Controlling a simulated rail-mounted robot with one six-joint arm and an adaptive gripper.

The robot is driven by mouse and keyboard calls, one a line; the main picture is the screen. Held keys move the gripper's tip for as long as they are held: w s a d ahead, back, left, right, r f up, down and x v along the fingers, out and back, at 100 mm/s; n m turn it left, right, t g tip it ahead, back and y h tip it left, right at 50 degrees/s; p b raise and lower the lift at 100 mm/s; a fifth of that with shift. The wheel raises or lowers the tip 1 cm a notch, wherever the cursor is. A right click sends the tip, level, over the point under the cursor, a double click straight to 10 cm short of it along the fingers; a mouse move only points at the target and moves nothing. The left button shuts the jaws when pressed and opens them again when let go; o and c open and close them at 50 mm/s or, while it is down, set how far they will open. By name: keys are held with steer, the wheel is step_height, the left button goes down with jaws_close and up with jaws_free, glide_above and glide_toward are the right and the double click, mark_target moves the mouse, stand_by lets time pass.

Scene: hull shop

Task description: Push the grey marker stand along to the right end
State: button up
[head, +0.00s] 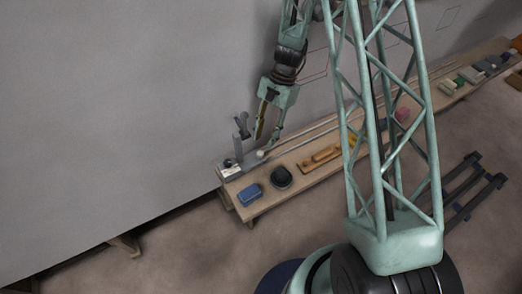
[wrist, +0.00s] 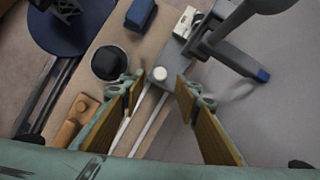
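The grey marker stand (head: 241,140) is at the left end of the long wooden bench, by the wall. It has a flat grey base, an upright post and a slanted arm; it also shows in the wrist view (wrist: 222,57), with a blue tip on one bar. A small white knob (wrist: 160,74) is at the near edge of its base. My gripper (head: 265,142) is above the bench, just right of the post. In the wrist view my gripper (wrist: 162,82) is open, with the knob appearing between its fingertips. I cannot tell whether anything touches.
Two pale rods (head: 312,132) run along the bench (head: 240,210) to the right. In front lie a blue box (head: 250,194), a black round thing (head: 280,177) and an orange-brown plane (head: 320,157). Several small blocks (head: 468,75) sit at the far right.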

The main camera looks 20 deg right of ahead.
mark_target(260, 152)
steer(key=shift+b+x, duration=0.75)
steer(key=shift+x, duration=2.5)
steer(key=shift+c, duration=0.5)
jaws_close()
